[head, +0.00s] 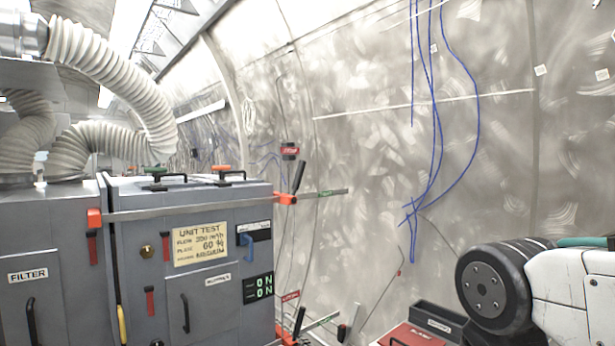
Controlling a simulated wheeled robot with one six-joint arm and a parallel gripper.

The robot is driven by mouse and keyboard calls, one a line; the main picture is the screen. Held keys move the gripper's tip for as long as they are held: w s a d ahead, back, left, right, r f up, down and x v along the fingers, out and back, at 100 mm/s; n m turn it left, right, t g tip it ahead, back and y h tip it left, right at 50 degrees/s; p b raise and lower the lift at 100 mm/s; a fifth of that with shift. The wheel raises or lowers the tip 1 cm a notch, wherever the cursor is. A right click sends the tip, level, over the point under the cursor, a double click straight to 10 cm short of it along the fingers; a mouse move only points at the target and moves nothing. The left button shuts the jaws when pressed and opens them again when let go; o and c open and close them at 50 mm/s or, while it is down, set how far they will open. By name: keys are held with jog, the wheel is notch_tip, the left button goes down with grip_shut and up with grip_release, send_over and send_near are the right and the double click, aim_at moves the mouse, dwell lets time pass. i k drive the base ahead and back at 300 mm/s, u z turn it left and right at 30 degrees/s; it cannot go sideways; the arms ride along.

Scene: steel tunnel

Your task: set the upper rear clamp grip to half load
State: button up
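An upper clamp with an orange-red jaw (285,198) sits at the right edge of the grey unit, near its top. Its black grip (299,177) stands tilted up to the right, beside the jaw, and its bar with a green label (325,193) runs right. A lower clamp (298,322) with a black grip and a similar bar is below, partly cut off. I cannot read any load setting on the grips. My gripper is not in view.
The grey unit (215,290) has a yellow note (200,246), a green display (258,288) and a filter cabinet (30,275) beside it. Ribbed hoses (115,75) arch above. A dark bin (440,320) and red case (412,336) stand low right. Blue cables (437,130) hang on the wall.

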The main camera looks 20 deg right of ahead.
aim_at(299, 172)
jog(key=u, duration=0.65)
jog(key=i, duration=1.1)
